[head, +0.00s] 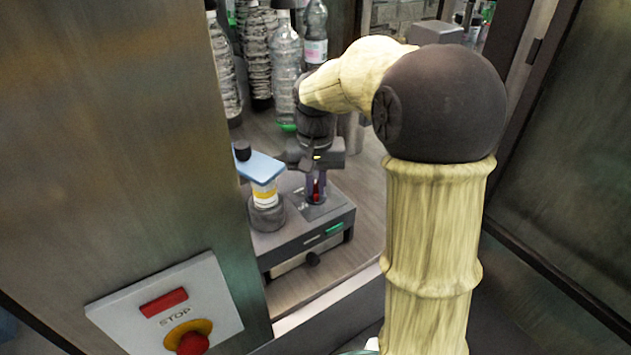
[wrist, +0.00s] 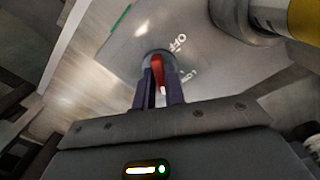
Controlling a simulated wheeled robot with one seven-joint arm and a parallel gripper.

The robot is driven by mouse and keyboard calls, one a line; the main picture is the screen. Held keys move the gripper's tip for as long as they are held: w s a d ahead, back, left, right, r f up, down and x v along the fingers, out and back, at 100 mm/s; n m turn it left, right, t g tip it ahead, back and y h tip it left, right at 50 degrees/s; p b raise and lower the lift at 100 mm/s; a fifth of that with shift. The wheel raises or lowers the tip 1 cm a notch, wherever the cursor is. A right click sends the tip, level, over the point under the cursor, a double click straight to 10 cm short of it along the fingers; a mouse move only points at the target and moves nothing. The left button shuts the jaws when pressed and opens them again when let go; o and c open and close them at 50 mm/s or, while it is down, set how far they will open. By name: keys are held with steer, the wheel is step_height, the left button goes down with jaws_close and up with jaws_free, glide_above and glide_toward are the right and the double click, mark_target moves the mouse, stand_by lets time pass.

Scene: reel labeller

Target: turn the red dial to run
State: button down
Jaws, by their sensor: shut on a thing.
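The red dial (wrist: 157,70) sits on the grey top face of the machine (head: 290,230). In the wrist view it has a white pointer mark at its near end, and white lettering beside it that includes "OFF". My gripper (wrist: 159,82) has its two dark fingers on either side of the dial's handle, shut on it. In the head view my gripper (head: 316,185) points down onto the machine top, and the red of the dial shows between the fingers. Which label the dial points at I cannot tell.
A reel with a yellow band (head: 265,192) under a blue plate (head: 258,165) stands just left of my gripper. Plastic bottles (head: 287,55) stand behind. A stop-button panel (head: 168,310) is at the front left. The wooden counter (head: 362,185) is clear on the right.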

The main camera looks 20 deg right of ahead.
mark_target(316, 187)
stand_by(0.3)
steer(key=c, duration=1.5)
jaws_free()
steer(key=shift+o, duration=0.2)
step_height(316, 187, up, 17)
steer(key=shift+r+p, duration=0.2)
steer(key=shift+p, duration=0.2)
